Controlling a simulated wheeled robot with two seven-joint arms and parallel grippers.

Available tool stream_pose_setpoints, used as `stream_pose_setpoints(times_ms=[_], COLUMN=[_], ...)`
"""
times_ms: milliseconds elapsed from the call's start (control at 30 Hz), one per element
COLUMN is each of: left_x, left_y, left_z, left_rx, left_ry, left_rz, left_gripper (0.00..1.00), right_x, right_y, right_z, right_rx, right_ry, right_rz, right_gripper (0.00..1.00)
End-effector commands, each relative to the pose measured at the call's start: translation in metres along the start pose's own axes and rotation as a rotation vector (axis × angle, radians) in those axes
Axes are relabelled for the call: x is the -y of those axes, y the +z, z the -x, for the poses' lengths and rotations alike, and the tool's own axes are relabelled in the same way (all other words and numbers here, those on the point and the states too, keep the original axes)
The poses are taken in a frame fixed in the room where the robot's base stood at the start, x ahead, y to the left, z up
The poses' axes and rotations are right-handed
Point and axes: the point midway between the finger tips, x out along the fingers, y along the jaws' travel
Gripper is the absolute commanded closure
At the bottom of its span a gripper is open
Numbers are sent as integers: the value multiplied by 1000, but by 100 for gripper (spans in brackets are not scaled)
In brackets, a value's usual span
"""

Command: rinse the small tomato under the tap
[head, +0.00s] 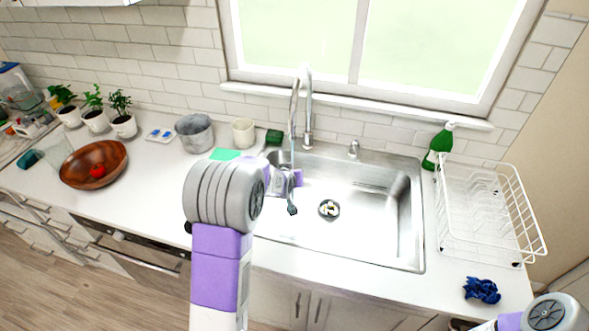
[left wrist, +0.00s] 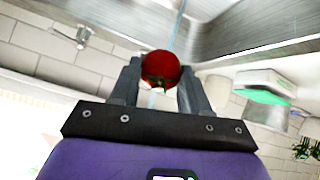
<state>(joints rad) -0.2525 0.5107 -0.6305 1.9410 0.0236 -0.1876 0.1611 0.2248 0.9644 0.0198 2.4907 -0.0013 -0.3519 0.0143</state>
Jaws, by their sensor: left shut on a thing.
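In the left wrist view my left gripper (left wrist: 159,82) is shut on a small red tomato (left wrist: 161,65), held between its two dark fingers. A thin pale-blue streak, which looks like water, runs to the tomato and shows again below it. In the head view my left forearm crosses the sink's left side and the tomato in my gripper is hidden. The tall chrome tap (head: 309,95) stands behind the sink (head: 385,215); its spout hangs over the sink's left part. My right arm shows only at the bottom right corner, its gripper out of view.
A wooden bowl (head: 75,180) with another red tomato (head: 97,170) stands on the left counter. Potted plants (head: 122,122), a metal pot (head: 195,133) and a cup (head: 243,132) line the wall. A green bottle (head: 438,147), white dish rack (head: 480,225) and blue cloth (head: 482,290) are right.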

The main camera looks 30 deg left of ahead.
Motion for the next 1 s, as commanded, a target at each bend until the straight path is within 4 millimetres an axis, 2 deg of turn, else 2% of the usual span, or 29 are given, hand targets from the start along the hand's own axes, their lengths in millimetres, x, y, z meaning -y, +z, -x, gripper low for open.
stream_pose_setpoints(times_ms=[533, 1000], left_x=[4, 5], left_y=[27, 31], left_z=[34, 37], left_rx=[0, -1], left_ry=[0, 0], left_rz=[0, -1], left_gripper=[83, 83], right_x=[4, 4], right_y=[0, 0], right_z=[11, 12], right_rx=[0, 0], right_ry=[0, 0], right_rz=[0, 0], right_gripper=[59, 59])
